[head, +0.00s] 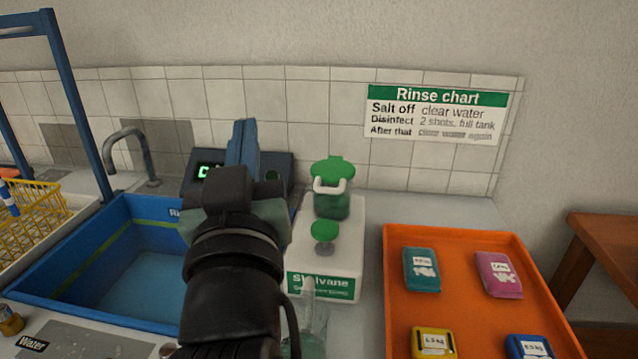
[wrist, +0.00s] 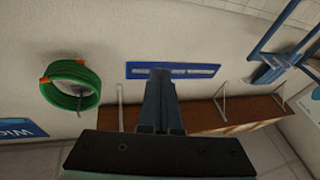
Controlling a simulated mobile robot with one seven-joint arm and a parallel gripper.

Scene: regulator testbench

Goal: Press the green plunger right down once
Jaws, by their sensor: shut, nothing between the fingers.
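The green plunger (head: 325,231) is a round green knob on a short grey stem, standing up from the top of a white dispenser box (head: 350,240) with a green front label. My gripper (head: 243,128) is to the left of the plunger, its blue fingers pointing upward in the head view, apart from the box. In the wrist view my gripper (wrist: 160,75) has its fingers together with nothing between them. The plunger and the box are not in the wrist view.
A green-lidded container (head: 333,190) with a white handle sits behind the plunger. An orange tray (head: 387,290) with packets is at right, a blue basin (head: 60,250) at left. A clear vessel (head: 312,325) stands in front. The wrist view shows a green hose (wrist: 68,85).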

